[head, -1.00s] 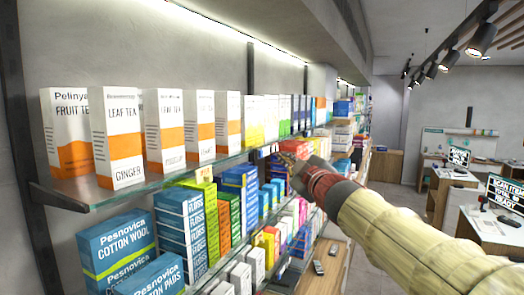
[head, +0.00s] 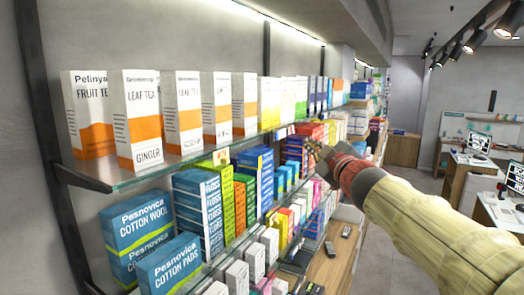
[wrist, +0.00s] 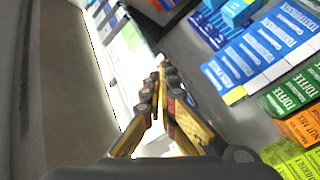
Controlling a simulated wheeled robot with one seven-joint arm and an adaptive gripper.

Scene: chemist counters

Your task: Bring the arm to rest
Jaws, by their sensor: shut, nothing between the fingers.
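My arm reaches in from the lower right of the head view, its sleeve pale yellow with a dark red band near the end. My gripper (head: 315,150) points toward the shelves, in front of the packed goods. In the wrist view my gripper (wrist: 162,75) has its fingers brought together at the tips, with nothing between them. The fingers look apart from the boxes behind them.
A glass shelf (head: 150,178) holds tea boxes (head: 141,118) at the left. Below stand cotton wool boxes (head: 137,228) and floss boxes (head: 198,210). The wrist view shows toothpaste boxes (wrist: 262,52) close by. Open floor (head: 400,190) and counters (head: 462,185) lie right.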

